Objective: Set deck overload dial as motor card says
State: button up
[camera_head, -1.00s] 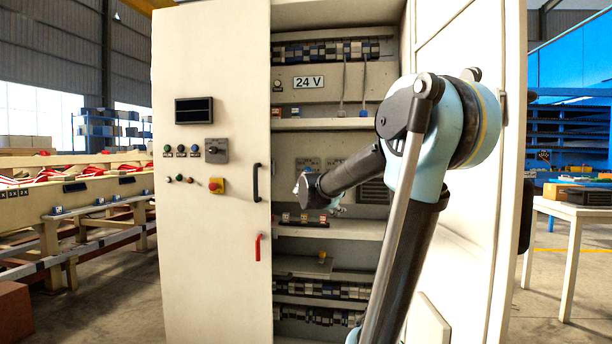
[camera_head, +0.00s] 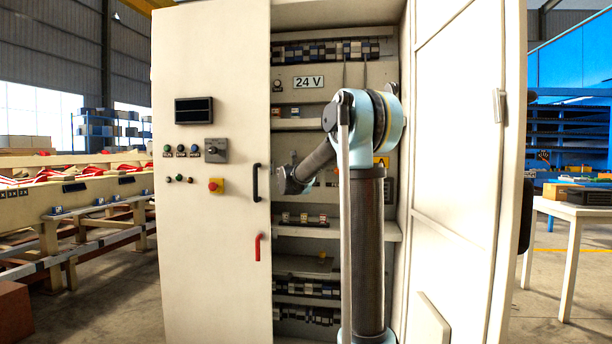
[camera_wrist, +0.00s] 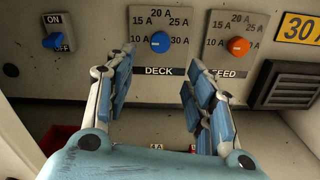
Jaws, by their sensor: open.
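The deck dial (camera_wrist: 160,42) is a blue round knob above the word DECK, with a scale of amp marks around it; its exact setting is too small to read. Beside it on the right is the orange feed dial (camera_wrist: 238,46). My gripper (camera_wrist: 155,78) is open and empty in the wrist view, its two fingers apart below the deck dial and not touching it. In the head view, my arm reaches into the open cabinet (camera_head: 212,270) and hides the dials. No motor card can be made out for certain.
A blue ON/OFF switch (camera_wrist: 52,40) is left of the dials. A yellow plate (camera_wrist: 299,28) starting with 30, cut off by the frame edge, and a dark vent (camera_wrist: 287,86) are at right. The cabinet's shelf edges and a red handle (camera_head: 257,247) are near my arm.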

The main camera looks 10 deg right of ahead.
jog(key=x, duration=1.3)
jog(key=c, duration=1.1)
